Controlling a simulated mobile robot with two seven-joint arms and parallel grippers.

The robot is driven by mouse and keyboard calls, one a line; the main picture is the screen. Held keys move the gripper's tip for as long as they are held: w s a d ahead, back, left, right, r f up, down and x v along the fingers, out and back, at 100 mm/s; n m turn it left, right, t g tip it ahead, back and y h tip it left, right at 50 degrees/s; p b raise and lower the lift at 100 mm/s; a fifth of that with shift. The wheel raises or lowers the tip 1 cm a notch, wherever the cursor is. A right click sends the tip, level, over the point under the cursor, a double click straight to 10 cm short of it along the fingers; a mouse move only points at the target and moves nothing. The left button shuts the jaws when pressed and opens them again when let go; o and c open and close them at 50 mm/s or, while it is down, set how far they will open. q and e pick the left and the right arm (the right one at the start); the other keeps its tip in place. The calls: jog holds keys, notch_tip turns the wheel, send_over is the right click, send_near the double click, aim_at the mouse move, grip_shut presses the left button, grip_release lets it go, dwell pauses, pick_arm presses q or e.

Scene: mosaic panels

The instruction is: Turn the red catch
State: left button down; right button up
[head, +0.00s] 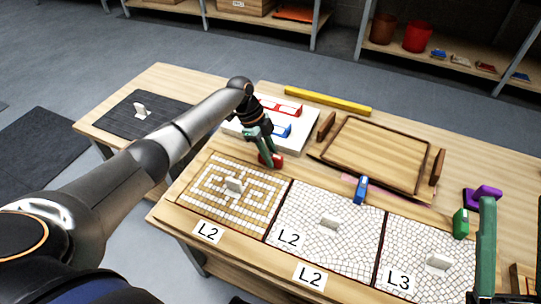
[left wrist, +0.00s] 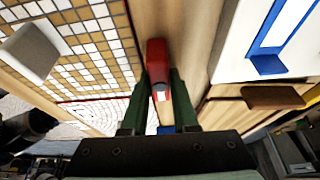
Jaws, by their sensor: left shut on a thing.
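The red catch (head: 278,161) sits at the back edge of the brown-and-white mosaic panel (head: 213,212), near its right corner. My left gripper (head: 268,157) comes down on it from above and is shut on it. In the left wrist view the red catch (left wrist: 156,55) stands between the two green fingers (left wrist: 155,95), with a grey and white part at its near end. The fingers hide part of the catch in the head view. My right gripper (head: 512,235) shows at the right edge, its green fingers apart and empty.
Two white mosaic panels (head: 290,245) lie to the right, with a blue catch (head: 361,189) and a green catch (head: 461,223) behind them. A purple piece (head: 487,194) lies farther right. A wooden tray (head: 340,121) and a white board (head: 310,135) lie behind.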

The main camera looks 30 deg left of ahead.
aim_at(271, 154)
pick_arm(q)
jog(key=c, duration=0.7)
grip_release()
jog(key=shift+a+r, duration=0.15)
jog(key=shift+r, duration=0.2)
jog(key=p+v, duration=0.1)
jog(key=v, duration=0.2)
jog(key=shift+w, duration=0.1)
jog(key=p+v, duration=0.2)
jog(key=v, duration=0.6)
jog(key=shift+a+r, duration=0.1)
jog(key=shift+r, duration=0.25)
pick_arm(e)
jog(key=w+d+f+m+g+h, duration=0.1)
jog(key=w+f+m+g+h, duration=0.1)
jog(key=w+f+m+h, duration=0.4)
notch_tip(271, 154, down, 5)
jog(key=h, duration=0.2)
jog(key=shift+w+d+m+h, duration=0.2)
jog(key=shift+w+m+h, duration=0.1)
jog(key=shift+w, duration=0.1)
